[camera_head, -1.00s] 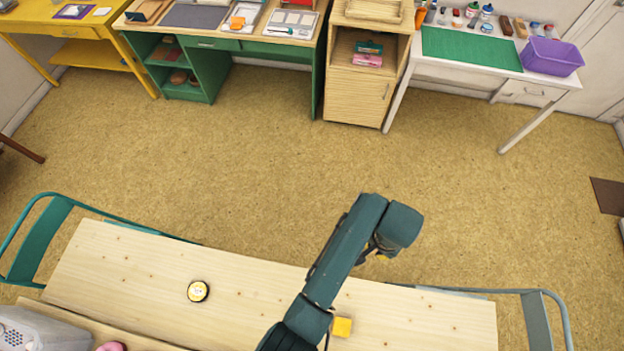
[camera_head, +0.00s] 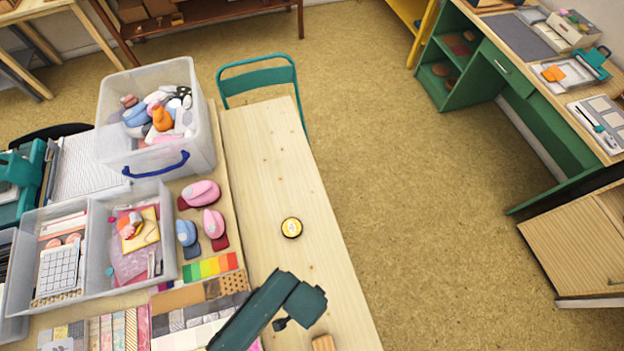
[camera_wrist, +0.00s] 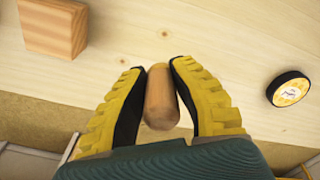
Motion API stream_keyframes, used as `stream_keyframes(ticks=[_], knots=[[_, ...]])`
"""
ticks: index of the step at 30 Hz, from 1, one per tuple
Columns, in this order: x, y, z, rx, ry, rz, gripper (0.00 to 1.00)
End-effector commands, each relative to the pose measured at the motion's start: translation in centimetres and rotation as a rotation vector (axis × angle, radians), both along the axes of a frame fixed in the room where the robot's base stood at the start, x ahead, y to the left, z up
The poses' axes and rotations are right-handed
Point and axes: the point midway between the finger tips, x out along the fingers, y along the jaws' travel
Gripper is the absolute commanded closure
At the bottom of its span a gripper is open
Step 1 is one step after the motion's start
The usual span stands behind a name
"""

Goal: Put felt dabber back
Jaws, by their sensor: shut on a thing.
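My gripper (camera_wrist: 156,70) shows in the wrist view with its yellow, black-padded fingers on either side of a rounded wooden piece (camera_wrist: 161,98), and it is shut on it. This looks like the felt dabber's handle; its far end and any felt are hidden. A wooden block (camera_wrist: 52,27) lies on the pale table at the upper left of the wrist view. It also shows at the bottom edge of the head view (camera_head: 323,343). In the head view my arm hides the fingers and the held piece.
A round black tin with a yellow label (camera_head: 291,228) sits on the pale wooden table (camera_head: 265,165); it also shows in the wrist view (camera_wrist: 289,89). Left are craft punches (camera_head: 200,193), clear bins (camera_head: 165,78) and patterned papers. A teal chair (camera_head: 258,78) stands at the table's far end.

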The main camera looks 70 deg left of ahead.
Motion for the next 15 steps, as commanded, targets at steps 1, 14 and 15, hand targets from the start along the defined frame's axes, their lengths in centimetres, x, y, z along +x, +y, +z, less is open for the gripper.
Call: stream_keyframes(ticks=[1,14,15], knots=[[0.0,0.0,-1.5,-0.001,0.003,-0.001,1.00],[0.1,0.0,-7.6,0.000,0.001,-0.003,1.00],[0.1,0.0,-7.5,0.000,0.000,-0.003,1.00]])
